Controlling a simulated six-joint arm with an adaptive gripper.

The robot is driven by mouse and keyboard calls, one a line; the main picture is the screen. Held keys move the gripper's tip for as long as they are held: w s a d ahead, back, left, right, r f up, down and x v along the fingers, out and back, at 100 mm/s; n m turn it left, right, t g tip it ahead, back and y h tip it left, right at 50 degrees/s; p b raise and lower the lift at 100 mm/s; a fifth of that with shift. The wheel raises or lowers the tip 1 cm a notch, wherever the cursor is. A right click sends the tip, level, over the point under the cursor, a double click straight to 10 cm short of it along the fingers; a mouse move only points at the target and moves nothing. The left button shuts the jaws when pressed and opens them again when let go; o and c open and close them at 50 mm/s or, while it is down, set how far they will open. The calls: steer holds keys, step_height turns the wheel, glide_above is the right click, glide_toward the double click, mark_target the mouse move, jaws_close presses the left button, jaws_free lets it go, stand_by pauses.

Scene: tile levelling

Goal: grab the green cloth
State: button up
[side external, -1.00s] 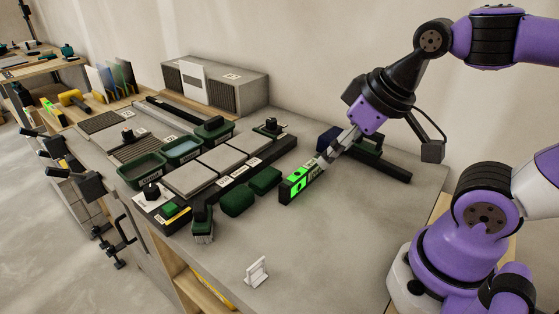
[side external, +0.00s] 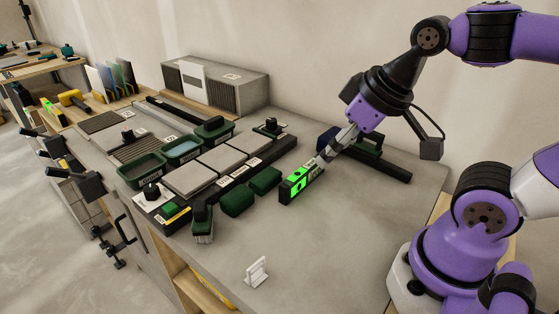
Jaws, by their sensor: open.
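Two dark green soft-looking blocks lie side by side on the grey bench in front of the tile tray: a nearer one (side external: 237,202) and a farther one (side external: 265,180). Either could be the green cloth; I cannot tell which from their shape. My gripper (side external: 326,156) is open and points down and to the left, to the right of both blocks and apart from them. Its fingertips are close to the right end of a black level with bright green faces (side external: 299,184); I cannot tell whether they touch it.
The tray holds grey tiles (side external: 189,179). Dark green bins (side external: 142,169) stand behind it. A green-handled brush (side external: 203,222) is left of the blocks. A dark bar (side external: 384,168) lies behind my gripper. A small white stand (side external: 257,271) is in front. The front right bench is clear.

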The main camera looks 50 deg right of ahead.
steer(key=w+a+r+n+g+y, duration=0.1)
steer(key=w+r+n+g, duration=0.1)
steer(key=w+n, duration=0.3)
steer(key=n+g+y, duration=0.2)
steer(key=n+g, duration=0.2)
steer(key=n, duration=0.9)
glide_toward(267, 175)
steer(key=shift+s+a, duration=0.25)
steer(key=shift+a, duration=0.05)
steer(key=x, duration=0.3)
steer(key=shift+a+f, duration=0.15)
steer(key=shift+f, duration=0.25)
steer(key=x, duration=0.6)
steer(key=shift+w+d+f, duration=0.1)
steer(key=shift+w+d, duration=0.15)
steer(key=shift+w, duration=0.05)
steer(key=shift+c, duration=0.4)
